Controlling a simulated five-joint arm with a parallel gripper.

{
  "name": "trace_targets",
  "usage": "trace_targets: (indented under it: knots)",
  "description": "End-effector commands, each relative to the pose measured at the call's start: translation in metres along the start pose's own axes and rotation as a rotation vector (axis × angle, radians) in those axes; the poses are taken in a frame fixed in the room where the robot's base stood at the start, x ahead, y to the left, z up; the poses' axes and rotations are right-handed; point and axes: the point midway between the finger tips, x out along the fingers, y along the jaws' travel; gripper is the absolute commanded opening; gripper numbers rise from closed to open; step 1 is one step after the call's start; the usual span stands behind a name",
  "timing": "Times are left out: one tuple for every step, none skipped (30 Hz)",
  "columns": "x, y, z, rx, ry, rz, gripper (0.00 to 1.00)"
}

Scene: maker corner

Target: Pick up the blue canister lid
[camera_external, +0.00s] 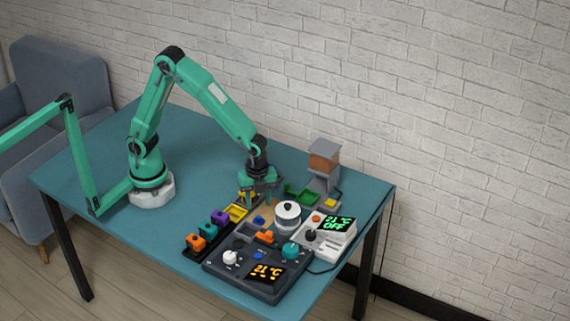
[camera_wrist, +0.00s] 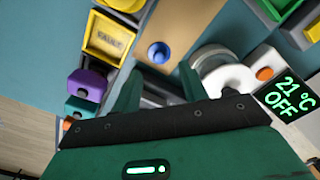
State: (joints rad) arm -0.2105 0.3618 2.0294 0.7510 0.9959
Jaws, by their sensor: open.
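A small round blue piece (camera_external: 259,220), which looks like the blue lid, lies on a tan board (camera_wrist: 185,25). My gripper (camera_external: 258,202) points down above the table, behind the blue lid in the external view. In the wrist view my gripper (camera_wrist: 158,85) has its two green fingers apart, with nothing held between them. A white canister (camera_external: 287,217) with a dark knob stands to the right of the blue lid.
A yellow tray (camera_wrist: 106,38) and a row with purple (camera_external: 219,217), teal and orange (camera_external: 195,242) blocks lie left. A dark control panel (camera_external: 240,275) is in front, a white display unit (camera_external: 328,240) right. A green bin (camera_external: 302,196) stands behind. The table's left side is mostly clear.

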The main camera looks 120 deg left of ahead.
Motion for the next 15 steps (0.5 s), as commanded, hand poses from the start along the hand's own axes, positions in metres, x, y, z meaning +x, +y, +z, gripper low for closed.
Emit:
trace_targets:
  knots:
    - [0.004, 0.001, 0.000, 0.000, -0.001, 0.001, 0.43]
    - [0.006, 0.001, 0.000, 0.000, -0.001, 0.002, 0.43]
    - [0.007, 0.001, 0.000, 0.000, -0.001, 0.001, 0.43]
    - [0.007, 0.001, 0.000, 0.000, -0.001, 0.001, 0.43]
    - [0.008, 0.000, 0.000, 0.000, 0.000, 0.001, 0.43]
    - [0.008, 0.000, 0.000, 0.000, 0.000, 0.000, 0.43]
    - [0.008, 0.000, 0.000, 0.000, 0.000, 0.000, 0.43]
    - [0.008, 0.000, 0.000, 0.000, 0.000, 0.000, 0.43]
    - [0.009, 0.001, 0.000, 0.000, 0.000, 0.000, 0.43]
    - [0.009, 0.001, 0.000, 0.000, 0.000, 0.000, 0.43]
    - [0.011, 0.001, -0.001, 0.000, 0.000, 0.000, 0.43]
    - [0.013, 0.001, -0.001, 0.000, 0.000, 0.000, 0.43]
    - [0.015, 0.001, -0.001, 0.000, 0.000, 0.001, 0.43]
    - [0.018, 0.001, -0.001, 0.000, -0.001, 0.001, 0.43]
    - [0.021, 0.002, -0.002, 0.000, -0.001, 0.002, 0.43]
